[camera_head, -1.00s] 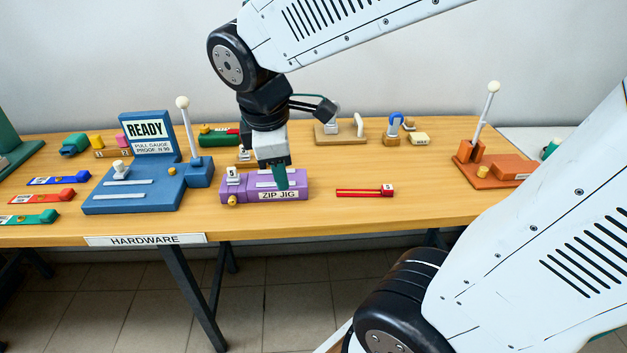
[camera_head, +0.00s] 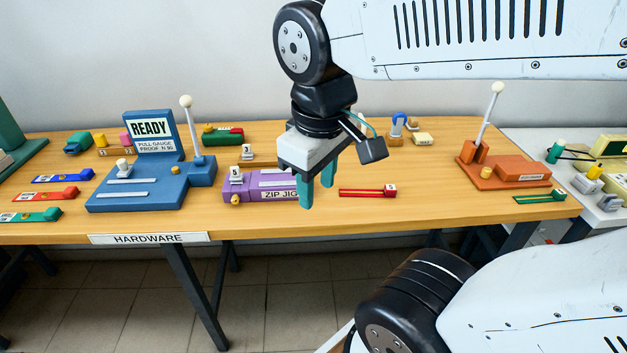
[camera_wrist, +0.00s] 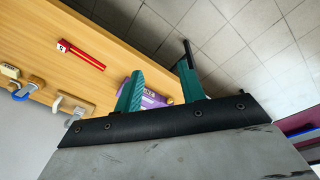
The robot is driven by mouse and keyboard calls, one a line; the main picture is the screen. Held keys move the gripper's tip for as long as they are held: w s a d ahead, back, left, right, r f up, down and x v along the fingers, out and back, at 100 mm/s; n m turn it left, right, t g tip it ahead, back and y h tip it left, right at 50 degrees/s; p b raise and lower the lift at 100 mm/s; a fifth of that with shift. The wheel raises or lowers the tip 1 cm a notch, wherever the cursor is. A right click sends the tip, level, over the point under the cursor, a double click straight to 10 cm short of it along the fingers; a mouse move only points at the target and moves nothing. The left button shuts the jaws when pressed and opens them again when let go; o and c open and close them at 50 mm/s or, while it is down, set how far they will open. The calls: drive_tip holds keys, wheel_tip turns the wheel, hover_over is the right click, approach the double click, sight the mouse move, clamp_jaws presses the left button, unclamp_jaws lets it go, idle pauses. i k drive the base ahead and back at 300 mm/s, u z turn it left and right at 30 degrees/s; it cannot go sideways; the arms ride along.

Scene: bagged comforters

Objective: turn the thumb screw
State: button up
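My gripper (camera_head: 316,197) is open, its two green fingers pointing down with a gap between them. It hangs in front of the right end of the purple zip jig (camera_head: 240,184) and hides part of it and its label. Both fingers also show apart and empty in the wrist view (camera_wrist: 160,67), with part of the purple jig (camera_wrist: 152,99) behind them. A small brass-yellow knob (camera_head: 235,199) is on the jig's left front; it may be the thumb screw, but I cannot tell for sure. Another yellow knob (camera_head: 485,171) is on the orange fixture (camera_head: 510,182).
A red strip with a white tag (camera_head: 367,192) lies right of the jig. The blue pull gauge (camera_head: 130,196) with its upright lever stands left. The wooden table's front edge (camera_head: 400,222) is close. Bare wood lies between the red strip and the orange fixture.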

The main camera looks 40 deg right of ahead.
sight(235, 199)
drive_tip(key=z, duration=0.05)
drive_tip(key=k, duration=1.05)
drive_tip(key=u, duration=1.1)
drive_tip(key=i, duration=1.35)
drive_tip(key=z, duration=0.6)
